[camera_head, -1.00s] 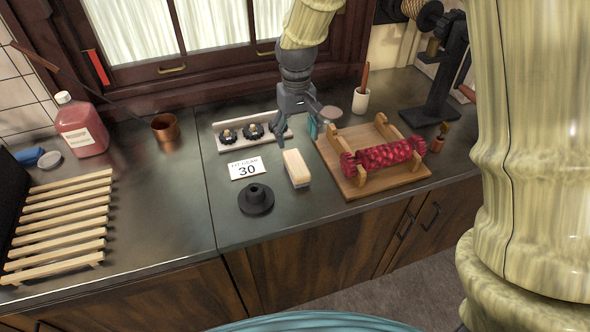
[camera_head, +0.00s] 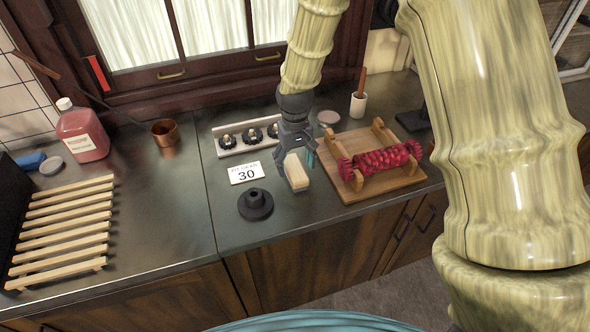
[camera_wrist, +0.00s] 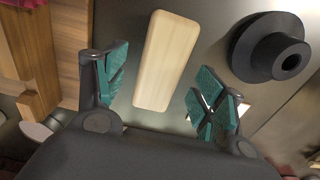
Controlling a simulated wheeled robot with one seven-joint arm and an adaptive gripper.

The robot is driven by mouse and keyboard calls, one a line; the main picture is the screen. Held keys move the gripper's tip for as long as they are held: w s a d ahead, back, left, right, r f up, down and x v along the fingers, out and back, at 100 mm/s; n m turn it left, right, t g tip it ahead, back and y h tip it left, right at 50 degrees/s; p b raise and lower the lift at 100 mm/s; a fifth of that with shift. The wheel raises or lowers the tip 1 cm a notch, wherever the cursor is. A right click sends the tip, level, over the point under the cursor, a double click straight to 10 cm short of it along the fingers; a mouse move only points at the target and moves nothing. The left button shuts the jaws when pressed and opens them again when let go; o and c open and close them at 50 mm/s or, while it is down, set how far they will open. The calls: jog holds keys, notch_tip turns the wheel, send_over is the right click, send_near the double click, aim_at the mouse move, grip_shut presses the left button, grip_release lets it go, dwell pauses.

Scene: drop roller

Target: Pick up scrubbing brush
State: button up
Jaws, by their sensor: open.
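The scrubbing brush, a pale wooden block (camera_head: 296,172), lies on the dark counter between the black flanged part and the roller stand. It also shows in the wrist view (camera_wrist: 165,62), lengthwise and ahead of the fingers. My gripper (camera_head: 296,170) is over the brush in the head view, pointing down. In the wrist view my gripper (camera_wrist: 160,90) is open, with one teal-padded finger on each side of the brush's near end and a gap on both sides. The bristles are hard to make out from here.
A black flanged part (camera_head: 256,204) and a card marked 30 (camera_head: 245,172) lie left of the brush. A wooden stand (camera_head: 376,191) with a red roller (camera_head: 380,159) is close on the right. A rack with dark knobs (camera_head: 226,144) is behind.

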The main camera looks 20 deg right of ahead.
jog(key=shift+f, duration=1.15)
jog(key=shift+c, duration=0.4)
jog(key=c, duration=1.1)
jog(key=shift+r, duration=0.75)
jog(key=shift+s+r+b, duration=0.25)
jog(key=shift+r+b, duration=0.15)
jog(key=shift+r, duration=0.1)
jog(key=shift+s+r+b, duration=0.25)
jog(key=shift+r+b, duration=0.15)
jog(key=shift+r, duration=0.1)
jog(key=s+b, duration=0.1)
jog(key=s, duration=0.4)
jog(key=s+r+b, duration=0.1)
jog(key=s, duration=0.4)
jog(key=s+b, duration=0.1)
jog(key=s, duration=0.4)
jog(key=shift+d+r, duration=0.3)
jog(key=shift+d, duration=0.1)
